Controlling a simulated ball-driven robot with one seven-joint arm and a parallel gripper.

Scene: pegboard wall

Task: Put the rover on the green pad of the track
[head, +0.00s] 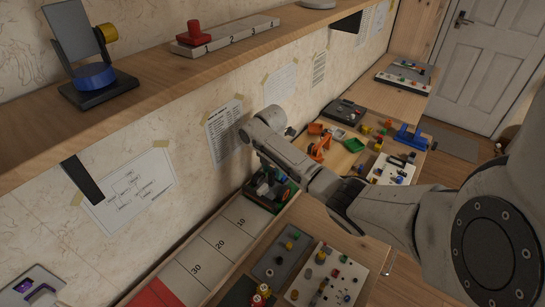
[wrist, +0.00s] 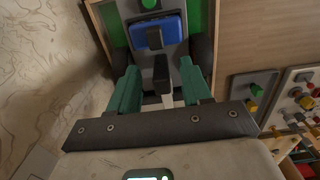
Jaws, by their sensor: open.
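The rover (wrist: 172,50) has a grey body, a blue block, dark wheels and an upright black post. In the wrist view it sits over the green pad (wrist: 112,22), whose green shows on both sides of it. My gripper (wrist: 160,85) is open, its two green fingers on either side of the post with gaps to it. In the head view the rover (head: 264,187) is small at the far end of the track (head: 208,252), beneath my arm. My fingertips are hard to make out there. Whether the wheels fully touch the pad cannot be told.
The track runs along the wall, with marks 10, 20, 30 and a red end (head: 150,300). A wooden shelf (head: 130,115) overhangs it. Boards with small parts (head: 326,277) lie right of the track, and a purple-lit device (head: 38,285) is at lower left.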

